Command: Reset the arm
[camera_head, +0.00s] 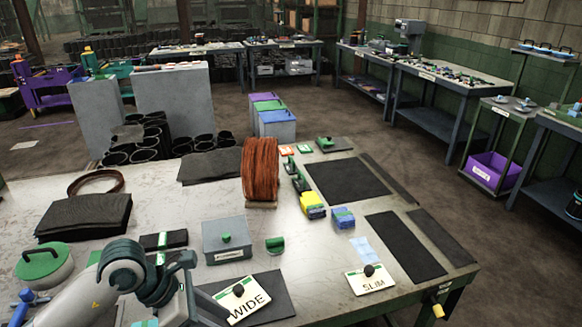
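My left arm (85,299) comes in from the lower left over the near edge of the metal table (330,232). Its teal wrist bends downward beside the WIDE card. My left gripper (195,305) is partly hidden by the wrist and the picture's lower edge, so its fingers cannot be made out. I see nothing clearly held. My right arm and gripper are not in view.
Near the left wrist are a grey box (227,245), a WIDE card (243,305) and a green-lidded round container (43,262). A SLIM card (370,283), dark mats (346,181) and a brown coil (260,170) also lie or stand on the table. Its front middle has bare room.

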